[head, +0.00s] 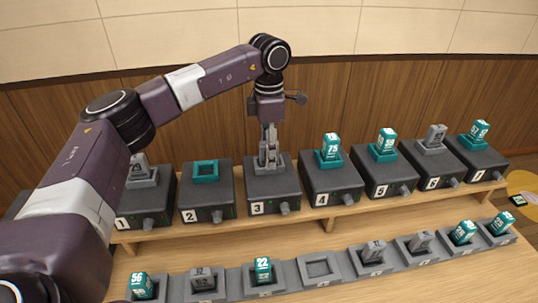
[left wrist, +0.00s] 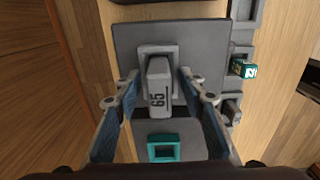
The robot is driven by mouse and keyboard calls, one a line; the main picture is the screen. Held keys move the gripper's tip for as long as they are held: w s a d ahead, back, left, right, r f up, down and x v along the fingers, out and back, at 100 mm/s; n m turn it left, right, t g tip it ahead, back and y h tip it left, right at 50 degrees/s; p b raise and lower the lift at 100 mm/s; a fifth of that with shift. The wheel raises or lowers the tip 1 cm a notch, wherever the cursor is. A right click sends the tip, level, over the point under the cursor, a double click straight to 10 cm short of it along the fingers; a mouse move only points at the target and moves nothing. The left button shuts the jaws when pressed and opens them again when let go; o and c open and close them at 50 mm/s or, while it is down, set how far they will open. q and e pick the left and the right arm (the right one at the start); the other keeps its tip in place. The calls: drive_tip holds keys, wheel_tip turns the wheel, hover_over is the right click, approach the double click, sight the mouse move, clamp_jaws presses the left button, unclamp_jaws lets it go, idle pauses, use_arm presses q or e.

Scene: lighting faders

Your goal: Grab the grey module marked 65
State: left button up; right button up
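The grey module marked 65 (left wrist: 158,84) stands in a grey socket (left wrist: 145,50) on a dark box in the left wrist view. In the head view this is box 3 (head: 274,187), where my gripper largely hides the module. My left gripper (head: 268,150) points down over it. In the left wrist view the fingers of the left gripper (left wrist: 157,82) are spread, one on each side of the module, with a visible gap at both sides. My right gripper is not in view.
Box 2 (head: 207,199) beside it carries an empty teal socket (head: 206,171). Box 4 (head: 331,184) holds a teal module (head: 331,146). A lower front row has several grey and teal modules in trays, with one empty tray (head: 319,268). A wooden wall stands behind.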

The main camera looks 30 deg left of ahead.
use_arm(q)
clamp_jaws()
drive_tip(key=shift+r, duration=0.1)
